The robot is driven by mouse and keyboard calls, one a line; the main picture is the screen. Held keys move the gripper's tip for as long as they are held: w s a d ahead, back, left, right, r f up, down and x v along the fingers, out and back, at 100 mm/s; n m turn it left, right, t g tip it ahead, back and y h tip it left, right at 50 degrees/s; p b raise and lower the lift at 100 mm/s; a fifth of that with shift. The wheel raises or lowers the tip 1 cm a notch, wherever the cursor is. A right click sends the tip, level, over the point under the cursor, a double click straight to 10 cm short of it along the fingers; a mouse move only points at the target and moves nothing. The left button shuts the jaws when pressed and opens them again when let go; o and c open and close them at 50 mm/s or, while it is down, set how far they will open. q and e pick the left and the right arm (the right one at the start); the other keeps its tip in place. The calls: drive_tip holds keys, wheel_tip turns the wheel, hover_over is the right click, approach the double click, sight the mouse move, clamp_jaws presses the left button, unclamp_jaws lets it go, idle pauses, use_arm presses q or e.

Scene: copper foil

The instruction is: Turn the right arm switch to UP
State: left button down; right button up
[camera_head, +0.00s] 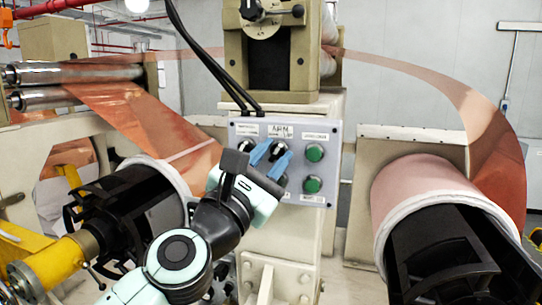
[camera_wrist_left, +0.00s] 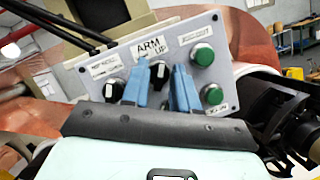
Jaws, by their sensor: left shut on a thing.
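A grey control panel (camera_head: 335,131) is fixed to the machine's pale column. Its label reads ARM (camera_wrist_left: 150,47), with UP just below it in the left wrist view. Under that label is a black switch knob (camera_wrist_left: 159,72), partly hidden by my fingers. My left gripper (camera_head: 270,154) is at the panel with its blue fingers on either side of this knob, shut on it. The fingers also show in the left wrist view (camera_wrist_left: 160,88). The angle of the knob is hard to read. My right gripper is in neither view.
Another black knob (camera_wrist_left: 114,89) is close left of my fingers. Green buttons (camera_head: 315,152) (camera_head: 312,185) are close on the right. Copper foil rolls stand on both sides, the right one (camera_head: 425,190) with a black hub. Black cables (camera_head: 215,67) hang above the panel.

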use_arm(q)
drive_tip(key=shift+r, duration=0.1)
idle(0.3)
drive_tip(key=c, duration=1.2)
unclamp_jaws()
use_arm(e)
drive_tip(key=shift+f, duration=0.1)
use_arm(q)
drive_tip(key=shift+s+a+f, duration=0.2)
drive_tip(key=shift+s+f, duration=0.1)
drive_tip(key=shift+b+v, duration=2.45)
drive_tip(key=shift+v, duration=3.8)
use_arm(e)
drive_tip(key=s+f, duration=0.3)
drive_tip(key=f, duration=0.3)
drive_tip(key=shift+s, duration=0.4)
